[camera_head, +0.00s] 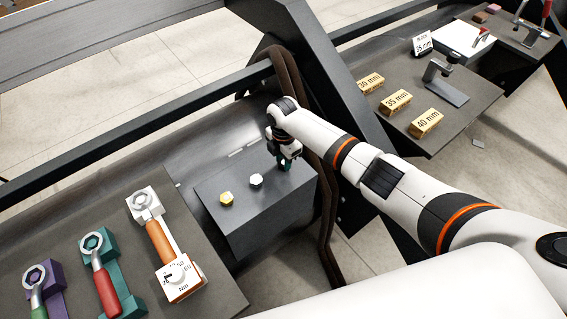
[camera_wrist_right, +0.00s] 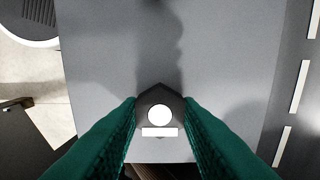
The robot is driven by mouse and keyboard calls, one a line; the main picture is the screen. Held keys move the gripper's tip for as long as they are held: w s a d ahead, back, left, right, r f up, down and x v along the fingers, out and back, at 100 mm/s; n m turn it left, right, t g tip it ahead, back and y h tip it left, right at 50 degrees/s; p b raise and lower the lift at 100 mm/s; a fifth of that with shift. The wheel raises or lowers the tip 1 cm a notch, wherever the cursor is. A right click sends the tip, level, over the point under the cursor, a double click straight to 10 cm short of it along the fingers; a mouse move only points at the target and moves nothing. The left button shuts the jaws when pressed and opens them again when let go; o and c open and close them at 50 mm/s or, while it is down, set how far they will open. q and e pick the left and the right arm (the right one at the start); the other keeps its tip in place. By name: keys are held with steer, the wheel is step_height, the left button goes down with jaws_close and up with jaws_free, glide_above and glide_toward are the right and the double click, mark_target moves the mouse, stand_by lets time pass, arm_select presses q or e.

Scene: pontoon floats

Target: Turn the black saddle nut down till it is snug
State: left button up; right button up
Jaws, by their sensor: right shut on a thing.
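My right gripper (camera_head: 285,165) points down at the far right part of the grey saddle block (camera_head: 250,217). In the right wrist view, its green fingers (camera_wrist_right: 160,118) are shut on the sides of the black saddle nut (camera_wrist_right: 160,93). The nut is a dark hexagon with a white round centre and a white bar across it. In the head view the gripper hides this nut. How tightly the nut sits on the block cannot be seen. My left gripper is not in view.
A yellow nut (camera_head: 226,199) and a white nut (camera_head: 256,181) sit beside it on the block. Wrenches, including an orange-handled torque wrench (camera_head: 160,241), lie on the left board. Gold gauge blocks (camera_head: 395,101) stand on the right board. Dark hoses (camera_head: 329,215) and a beam (camera_head: 318,75) are close to the arm.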

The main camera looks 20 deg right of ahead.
steer(key=shift+a+r+m+p, duration=0.1)
steer(key=shift+r+m+p, duration=0.1)
steer(key=shift+m+p, duration=0.25)
steer(key=m+p, duration=0.1)
steer(key=m, duration=0.3)
steer(key=shift+s+p, duration=0.1)
steer(key=shift+p, duration=0.2)
steer(key=m+p, duration=0.1)
steer(key=m, duration=0.2)
steer(key=shift+f+m+p, duration=0.1)
steer(key=shift+m+p, duration=0.25)
steer(key=shift+m, duration=0.7)
steer(key=shift+f+m, duration=0.15)
steer(key=shift+m, duration=0.85)
